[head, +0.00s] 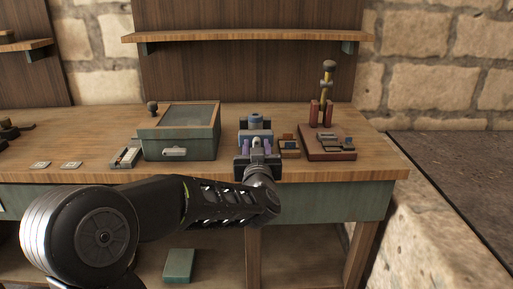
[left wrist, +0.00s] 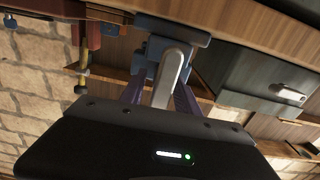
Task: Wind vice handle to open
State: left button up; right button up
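The blue vice (head: 256,123) stands on the workbench, right of the green cabinet, and its lower front is hidden behind my left gripper. My left gripper (head: 257,147) is at the front of the vice, with its arm coming in from the left. In the left wrist view the vice body (left wrist: 172,28) is at the top, and its pale grey handle (left wrist: 172,75) points towards the camera. The purple fingers of my left gripper (left wrist: 160,92) are spread on either side of the handle. Contact with the handle cannot be made out. My right gripper is not in view.
The green cabinet (head: 180,139) stands left of the vice. A small wooden block with parts (head: 289,151) and a red-brown board (head: 328,154) with an upright tool are close on the right. A shelf (head: 250,36) hangs above.

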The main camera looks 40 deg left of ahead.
pick_arm(q)
jog(key=v, duration=0.7)
jog(key=shift+s+d, duration=0.25)
jog(key=shift+s, duration=0.05)
dwell(0.4)
